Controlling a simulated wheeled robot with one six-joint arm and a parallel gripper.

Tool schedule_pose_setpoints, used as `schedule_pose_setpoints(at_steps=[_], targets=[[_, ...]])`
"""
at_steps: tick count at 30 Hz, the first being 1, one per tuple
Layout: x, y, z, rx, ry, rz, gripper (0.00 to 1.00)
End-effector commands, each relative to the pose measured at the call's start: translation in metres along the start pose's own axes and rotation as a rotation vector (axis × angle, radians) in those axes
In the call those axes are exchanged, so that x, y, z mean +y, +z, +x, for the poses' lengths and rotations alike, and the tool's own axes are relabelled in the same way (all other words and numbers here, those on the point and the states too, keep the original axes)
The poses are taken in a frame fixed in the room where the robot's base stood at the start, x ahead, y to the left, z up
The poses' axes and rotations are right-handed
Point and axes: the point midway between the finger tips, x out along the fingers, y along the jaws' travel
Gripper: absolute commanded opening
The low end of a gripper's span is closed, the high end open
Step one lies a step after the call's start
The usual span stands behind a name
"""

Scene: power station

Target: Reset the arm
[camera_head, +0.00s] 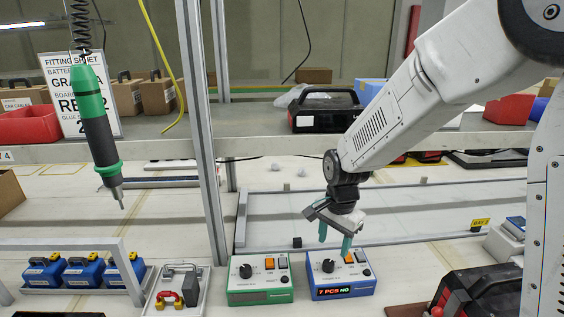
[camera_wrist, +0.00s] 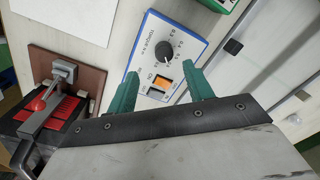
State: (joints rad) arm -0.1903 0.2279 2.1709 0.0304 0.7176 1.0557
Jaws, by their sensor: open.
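My gripper (camera_head: 336,240) is open, with two green fingers pointing down over the blue control box (camera_head: 342,291). In the wrist view the gripper (camera_wrist: 162,88) has its fingers apart on either side of the box's orange switch (camera_wrist: 163,83), with nothing held between them. The blue box has a black dial (camera_head: 328,266), an orange switch near the right finger, and a display reading "7 PCS NO". Its dial also shows in the wrist view (camera_wrist: 164,50). I cannot tell whether the fingertips touch the box. My arm reaches down from the upper right.
A green control box (camera_head: 259,279) stands left of the blue one. A green screwdriver (camera_head: 97,120) hangs at the left. Several blue batteries (camera_head: 84,271) sit in a rack. A metal post (camera_head: 203,130) rises left of my gripper. A red-and-black device (camera_head: 480,292) stands lower right.

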Motion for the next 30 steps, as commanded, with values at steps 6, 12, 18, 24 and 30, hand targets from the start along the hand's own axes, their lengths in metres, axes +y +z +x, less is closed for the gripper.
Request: schedule_pose_setpoints(at_steps=[6, 12, 18, 24, 30], targets=[[0.048, 0.022, -0.012, -0.076, 0.102, -0.311, 0.52], [0.099, 0.039, -0.055, -0.113, 0.119, -0.553, 0.52], [0.159, 0.06, -0.102, -0.117, 0.102, -0.768, 0.52], [0.218, 0.083, -0.138, -0.073, 0.067, -0.913, 0.52], [0.254, 0.098, -0.158, 0.02, 0.022, -0.917, 0.52]])
